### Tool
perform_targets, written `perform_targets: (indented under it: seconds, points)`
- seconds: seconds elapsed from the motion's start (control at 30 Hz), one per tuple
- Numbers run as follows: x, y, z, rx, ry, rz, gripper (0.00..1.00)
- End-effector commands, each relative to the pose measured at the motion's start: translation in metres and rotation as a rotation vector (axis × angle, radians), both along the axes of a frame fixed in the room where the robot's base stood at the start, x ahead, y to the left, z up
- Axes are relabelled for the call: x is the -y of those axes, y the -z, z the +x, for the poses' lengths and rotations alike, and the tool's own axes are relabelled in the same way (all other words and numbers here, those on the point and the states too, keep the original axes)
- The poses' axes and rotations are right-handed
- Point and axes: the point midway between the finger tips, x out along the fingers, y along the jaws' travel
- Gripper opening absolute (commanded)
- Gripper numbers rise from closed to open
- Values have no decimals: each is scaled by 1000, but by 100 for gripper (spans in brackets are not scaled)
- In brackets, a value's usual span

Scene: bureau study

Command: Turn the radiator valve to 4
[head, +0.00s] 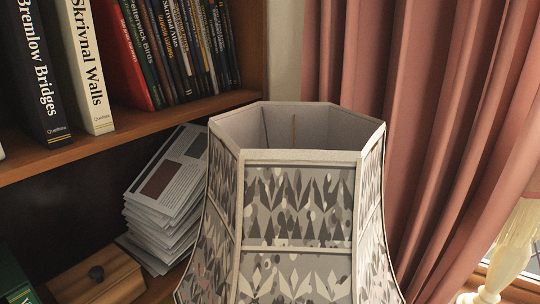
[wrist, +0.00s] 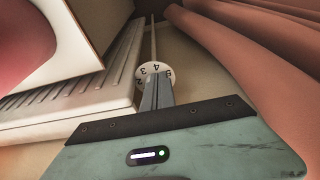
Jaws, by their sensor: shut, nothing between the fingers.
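The radiator valve (wrist: 149,68) shows in the wrist view as a small round white dial just beyond my fingertips. Dark numerals run along its rim; 4 is at the top middle, 3 to its left and 5 at its right edge. Its lower part is hidden behind my fingers, and no pointer mark can be made out. My gripper (wrist: 157,82) is shut and empty, its fingers in front of the dial. Whether they touch it I cannot tell. The white ribbed radiator (wrist: 85,98) is on the left. Neither valve nor gripper shows in the head view.
A pink curtain (wrist: 215,50) hangs close on the right in the wrist view. A white-edged panel (wrist: 97,25) is near at upper left. In the head view, a patterned lampshade (head: 298,205) blocks the middle, with a bookshelf (head: 130,135) at left and curtain (head: 400,90) at right.

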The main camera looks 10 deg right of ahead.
Motion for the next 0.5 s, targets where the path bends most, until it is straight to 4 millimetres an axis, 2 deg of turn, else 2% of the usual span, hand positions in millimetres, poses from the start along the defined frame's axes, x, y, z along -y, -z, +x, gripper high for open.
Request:
perform_targets:
  seconds: [0.33, 0.5]
  points:
    - [0, -43, 1, 1, 0, -1, 0]
    - [0, -54, 0, 1, -1, -1, 0]
